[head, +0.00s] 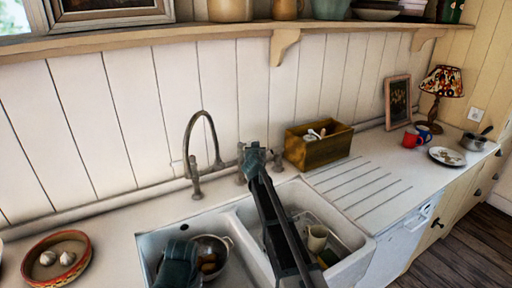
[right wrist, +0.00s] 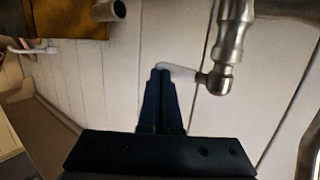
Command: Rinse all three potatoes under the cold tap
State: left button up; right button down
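The tap (head: 195,172) has a tall curved spout over the double sink (head: 150,240). A metal colander (head: 222,242) stands in the left basin. Brownish potatoes (head: 208,266) show inside it, partly hidden, so I cannot count them. My left gripper (head: 178,262) is low in the left basin beside the colander; its fingers are not clear. My right gripper (head: 253,158) is behind the sink, at the tap fittings. In the right wrist view its fingers (right wrist: 160,76) are together, with their tips at the end of a pale tap lever (right wrist: 180,72). Whether they touch it is unclear.
A patterned bowl (head: 31,273) with white round items stands at the left. The right basin (head: 350,240) holds a rack and a beige cup (head: 317,238). A wooden box (head: 318,151) stands behind the ridged drainer (head: 360,188), which is clear.

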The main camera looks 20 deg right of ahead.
jog(key=shift+w, duration=0.1)
dwell(0.5)
jog(key=s+d+r+p, duration=0.2)
jog(key=s, duration=1.1)
jog(key=shift+s+d+r+p, duration=0.15)
jog(key=shift+s+r+p, duration=0.25)
jog(key=s+a+f+n+g+y, duration=0.1)
jog(key=s+a+f+n+g, duration=0.1)
jog(key=s+a+f+g, duration=0.3)
jog(key=s+a+f+n+g+y, duration=0.1)
jog(key=s+a+f+n+g, duration=0.2)
jog(key=s+a, duration=0.9)
jog(key=s+a+f+n+g+y, duration=0.2)
jog(key=s+a+f+g, duration=0.5)
jog(key=s, duration=1.3)
notch_tip(320, 180, down, 3)
jog(key=shift+a+r+n, duration=0.2)
jog(key=shift+a+n, duration=0.1)
jog(key=shift+a, duration=0.35)
